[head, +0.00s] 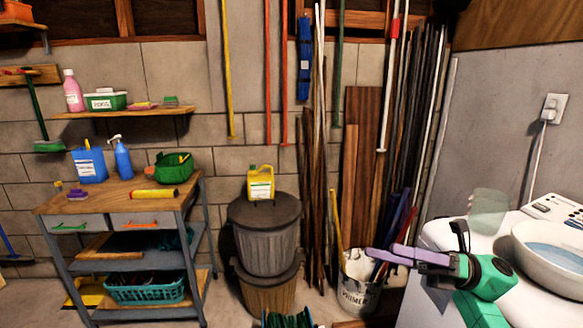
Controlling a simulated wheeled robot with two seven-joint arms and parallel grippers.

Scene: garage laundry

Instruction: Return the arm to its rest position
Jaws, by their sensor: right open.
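My right gripper (392,255) comes in at the lower right, with purple fingers on a black wrist and a green arm link. The fingers point left and are apart, with nothing seen between them. From this view they overlap the white bucket (357,301) marked "PRIMER" and the poles in it; I cannot tell how far apart they are in depth. The arm stands in front of the white appliance (440,233). My left gripper is not in view.
A clear greenish cup (488,212) and a white basin (553,246) stand on the appliance near my right arm. A yellow jug (261,184) sits on the grey bin (266,232). A workbench (110,195) is at the left. Some floor (228,305) is clear between bench and bin.

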